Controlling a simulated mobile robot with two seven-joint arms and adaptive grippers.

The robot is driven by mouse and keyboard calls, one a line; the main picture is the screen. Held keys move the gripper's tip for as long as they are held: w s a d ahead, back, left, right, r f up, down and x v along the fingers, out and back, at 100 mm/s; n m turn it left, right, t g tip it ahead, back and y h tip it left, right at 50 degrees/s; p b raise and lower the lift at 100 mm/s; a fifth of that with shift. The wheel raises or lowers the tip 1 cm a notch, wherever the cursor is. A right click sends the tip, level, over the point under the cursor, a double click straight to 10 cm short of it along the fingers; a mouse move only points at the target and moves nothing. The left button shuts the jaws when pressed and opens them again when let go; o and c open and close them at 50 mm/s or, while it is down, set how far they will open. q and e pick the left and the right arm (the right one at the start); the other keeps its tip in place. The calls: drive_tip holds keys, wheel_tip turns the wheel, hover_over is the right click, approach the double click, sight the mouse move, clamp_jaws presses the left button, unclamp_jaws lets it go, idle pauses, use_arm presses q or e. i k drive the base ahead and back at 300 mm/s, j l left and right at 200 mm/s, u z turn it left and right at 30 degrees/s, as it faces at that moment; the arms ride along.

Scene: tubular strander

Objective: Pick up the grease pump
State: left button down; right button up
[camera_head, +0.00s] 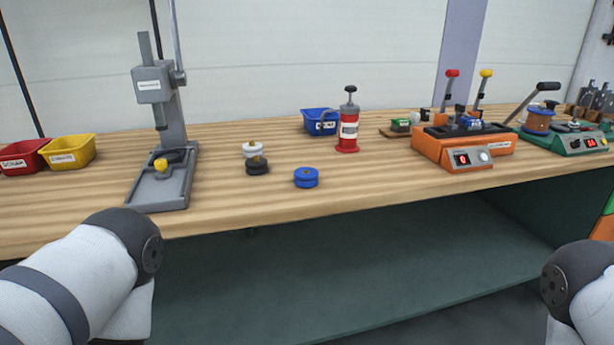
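The grease pump (348,126) is a red cylinder with a white label band, a grey top and a dark knob on a short rod. It stands upright on the wooden workbench (330,190), right of the middle of the head view. A blue bin is just behind it to the left. My two arms show only at the lower left and lower right corners, in front of the bench and well apart from the pump. Neither gripper is in view.
A blue pulley (306,177) and a stack of small rollers (257,159) lie left of the pump. An arbor press (163,130) stands at the left, by red (22,158) and yellow (68,152) bins. An orange machine (464,146) and green machine (572,137) stand right. Bench before the pump is clear.

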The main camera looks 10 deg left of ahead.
sight(349, 113)
drive_tip(key=i+l, duration=0.2)
drive_tip(key=l, duration=0.2)
drive_tip(key=i+l, duration=0.2)
drive_tip(key=l, duration=0.2)
drive_tip(key=i+l, duration=0.2)
drive_tip(key=l, duration=0.2)
drive_tip(key=i+l, duration=0.15)
drive_tip(key=l, duration=0.25)
